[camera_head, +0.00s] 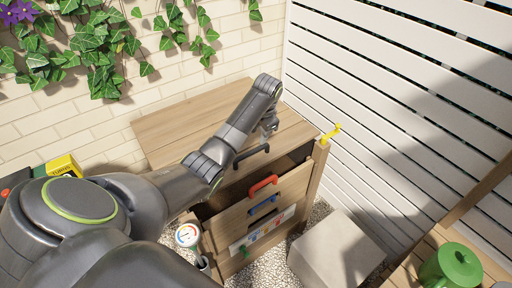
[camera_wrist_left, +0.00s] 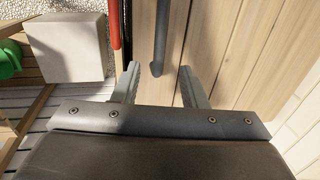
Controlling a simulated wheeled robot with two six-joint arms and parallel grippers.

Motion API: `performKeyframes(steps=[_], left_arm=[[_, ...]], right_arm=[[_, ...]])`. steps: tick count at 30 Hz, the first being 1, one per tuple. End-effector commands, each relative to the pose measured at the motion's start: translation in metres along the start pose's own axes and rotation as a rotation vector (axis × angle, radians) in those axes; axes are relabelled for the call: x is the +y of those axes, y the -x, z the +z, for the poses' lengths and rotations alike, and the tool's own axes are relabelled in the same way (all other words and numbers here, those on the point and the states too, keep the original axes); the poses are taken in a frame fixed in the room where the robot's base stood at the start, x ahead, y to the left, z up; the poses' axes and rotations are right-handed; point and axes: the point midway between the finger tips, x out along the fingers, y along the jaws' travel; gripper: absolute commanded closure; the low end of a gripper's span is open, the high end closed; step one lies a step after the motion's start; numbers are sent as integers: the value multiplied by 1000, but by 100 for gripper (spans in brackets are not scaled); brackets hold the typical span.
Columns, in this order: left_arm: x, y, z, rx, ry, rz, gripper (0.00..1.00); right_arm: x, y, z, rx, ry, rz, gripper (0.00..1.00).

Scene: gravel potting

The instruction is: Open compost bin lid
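The compost bin is a wooden box with a plank lid (camera_head: 190,118) and a dark bar handle (camera_head: 252,156) near the lid's front edge. The lid lies down, with a dark gap (camera_head: 292,160) below its front right edge. My left gripper (camera_head: 268,130) is over the lid, just behind and right of the handle. In the left wrist view its two fingers (camera_wrist_left: 160,72) are apart, and the end of the dark handle (camera_wrist_left: 160,40) shows between the fingertips. I cannot tell whether they touch it. My right gripper is not in view.
The bin's front carries a red handle (camera_head: 263,186) and a blue handle (camera_head: 263,205). A yellow piece (camera_head: 331,134) sticks up at its right corner. A round dial (camera_head: 188,236) stands front left. A pale block (camera_head: 335,252) and a green can (camera_head: 455,266) are right. Wall and slatted fence stand behind.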

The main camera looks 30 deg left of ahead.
Motion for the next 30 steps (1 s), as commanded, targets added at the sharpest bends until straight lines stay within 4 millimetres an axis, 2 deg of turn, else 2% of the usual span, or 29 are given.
performKeyframes(steps=[4,12,18,27,30], left_arm=[[1,-34,1,-4,-1,2,61],[0,-74,0,-2,0,1,61],[0,-85,0,0,-1,-1,61],[0,-87,0,1,-1,-1,61],[0,-87,0,1,-1,-1,73]], right_arm=[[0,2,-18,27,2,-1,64],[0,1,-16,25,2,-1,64],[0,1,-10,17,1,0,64],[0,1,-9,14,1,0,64],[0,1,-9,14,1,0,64]])
